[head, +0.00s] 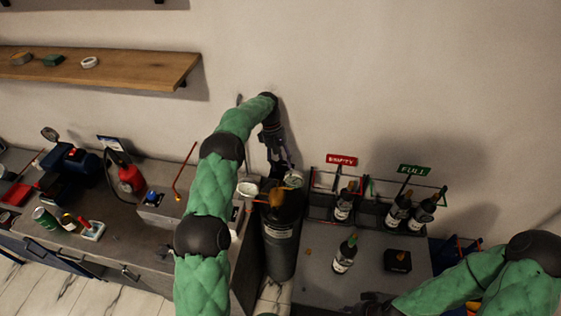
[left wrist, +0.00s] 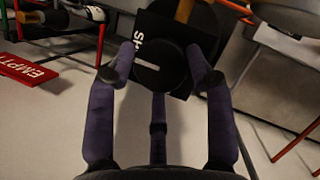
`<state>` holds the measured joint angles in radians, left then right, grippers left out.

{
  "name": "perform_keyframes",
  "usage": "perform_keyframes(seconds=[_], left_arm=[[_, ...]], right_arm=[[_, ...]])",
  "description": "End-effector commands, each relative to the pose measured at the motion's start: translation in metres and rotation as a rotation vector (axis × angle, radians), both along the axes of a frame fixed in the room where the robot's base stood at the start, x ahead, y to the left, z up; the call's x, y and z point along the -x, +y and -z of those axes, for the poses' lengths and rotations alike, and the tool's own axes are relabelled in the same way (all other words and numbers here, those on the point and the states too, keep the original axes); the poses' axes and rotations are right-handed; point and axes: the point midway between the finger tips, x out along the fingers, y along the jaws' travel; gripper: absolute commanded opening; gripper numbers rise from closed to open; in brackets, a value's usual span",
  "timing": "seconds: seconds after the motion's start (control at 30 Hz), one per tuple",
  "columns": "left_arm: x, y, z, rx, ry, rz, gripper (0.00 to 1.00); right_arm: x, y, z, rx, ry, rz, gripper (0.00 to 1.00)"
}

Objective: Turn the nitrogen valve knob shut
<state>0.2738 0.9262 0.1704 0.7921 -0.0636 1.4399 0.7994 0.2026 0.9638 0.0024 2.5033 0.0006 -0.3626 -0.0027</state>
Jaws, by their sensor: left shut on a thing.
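In the left wrist view a round black valve knob (left wrist: 160,66) with a pale bar across its face sits between the fingers of my left gripper (left wrist: 164,76). A black plate (left wrist: 154,26) with partly hidden white letters is behind it. In the head view my left gripper (head: 278,160) reaches down at the wall, just above a pressure gauge (head: 293,179) and a dark cylinder (head: 280,250). The knob is hidden there by the gripper. My right gripper (head: 376,304) is a dark shape at the bottom edge; its fingers are unclear.
Racks under a red EMPTY sign (head: 341,160) and a green FULL sign (head: 414,169) hold dark bottles. Another bottle (head: 345,254) and a small black box (head: 397,260) stand on the right table.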

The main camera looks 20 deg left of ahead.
Motion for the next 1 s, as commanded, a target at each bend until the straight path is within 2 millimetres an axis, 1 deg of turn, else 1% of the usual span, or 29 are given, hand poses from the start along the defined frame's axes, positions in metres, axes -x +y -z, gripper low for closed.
perform_keyframes(seconds=[0.03, 0.27, 0.3, 0.37, 0.77, 0.87, 1.0], left_arm=[[0.002, -0.005, 0.001, 0.008, 0.012, 0.007, 0.20], [0.003, -0.005, 0.002, 0.008, 0.013, 0.007, 0.20], [0.003, -0.005, 0.002, 0.008, 0.013, 0.007, 0.58], [0.003, -0.004, 0.002, 0.007, 0.013, 0.006, 0.74], [0.001, 0.000, -0.001, 0.002, 0.004, 0.001, 0.74], [-0.002, 0.003, -0.009, 0.001, 0.004, 0.001, 0.74], [-0.007, 0.010, -0.031, 0.001, 0.002, 0.002, 0.74]], right_arm=[[0.000, 0.000, 0.000, 0.000, 0.000, 0.000, 0.40], [0.000, 0.000, 0.000, 0.000, 0.000, 0.000, 0.40], [0.000, 0.000, 0.000, 0.000, 0.000, 0.000, 0.40], [0.000, 0.000, 0.000, 0.000, 0.000, 0.000, 0.40], [0.000, 0.000, 0.000, 0.000, 0.000, 0.000, 0.40], [0.000, 0.000, 0.000, 0.000, 0.000, 0.000, 0.40], [0.000, 0.000, 0.000, 0.000, 0.000, 0.000, 0.40]])
